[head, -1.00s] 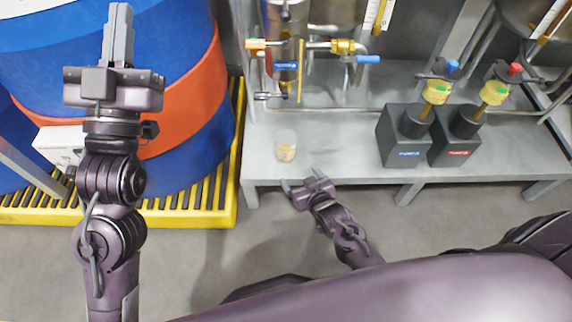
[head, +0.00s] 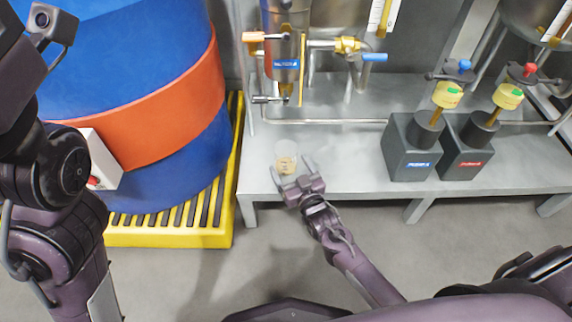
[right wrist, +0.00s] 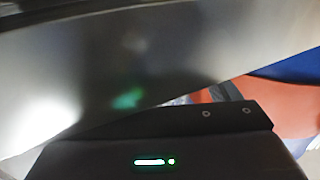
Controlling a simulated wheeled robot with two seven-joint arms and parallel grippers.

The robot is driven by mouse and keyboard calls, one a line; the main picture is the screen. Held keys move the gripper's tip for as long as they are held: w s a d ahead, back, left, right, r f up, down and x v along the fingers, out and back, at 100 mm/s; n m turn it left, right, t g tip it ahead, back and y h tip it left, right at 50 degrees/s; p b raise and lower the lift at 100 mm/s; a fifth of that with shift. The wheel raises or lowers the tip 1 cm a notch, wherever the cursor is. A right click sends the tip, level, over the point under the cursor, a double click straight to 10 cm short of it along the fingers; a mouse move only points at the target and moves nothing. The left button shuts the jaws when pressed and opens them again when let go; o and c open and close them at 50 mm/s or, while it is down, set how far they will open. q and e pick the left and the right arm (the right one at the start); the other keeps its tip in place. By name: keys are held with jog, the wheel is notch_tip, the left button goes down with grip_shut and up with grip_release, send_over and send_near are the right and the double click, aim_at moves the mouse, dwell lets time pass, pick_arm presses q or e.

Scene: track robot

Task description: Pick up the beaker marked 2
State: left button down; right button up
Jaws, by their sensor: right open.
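A small clear beaker (head: 286,152) with tan contents stands upright on the grey metal bench, near its front edge, in the head view. No number on it can be read. My right gripper (head: 292,169) is open and empty in front of the beaker, with its fingers pointing towards it. The fingertips reach the beaker's lower part in the picture; I cannot tell if they touch it. The right wrist view shows my dark gripper housing and a blurred grey surface, but no beaker. My left arm is at the left edge of the head view, with its gripper out of frame.
The bench (head: 343,170) holds two dark blocks (head: 411,150) with yellow-topped fittings to the right. A steel vessel with valves (head: 285,60) stands behind the beaker. A blue and orange drum (head: 150,130) stands on a yellow grated pallet (head: 228,190) at left.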

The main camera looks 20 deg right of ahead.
jog(key=shift+w+a+f, duration=0.1)
jog(key=shift+w+a, duration=0.05)
jog(key=shift+w, duration=0.85)
jog(key=c, duration=1.2)
jog(key=shift+o, duration=0.2)
jog(key=shift+r, duration=0.2)
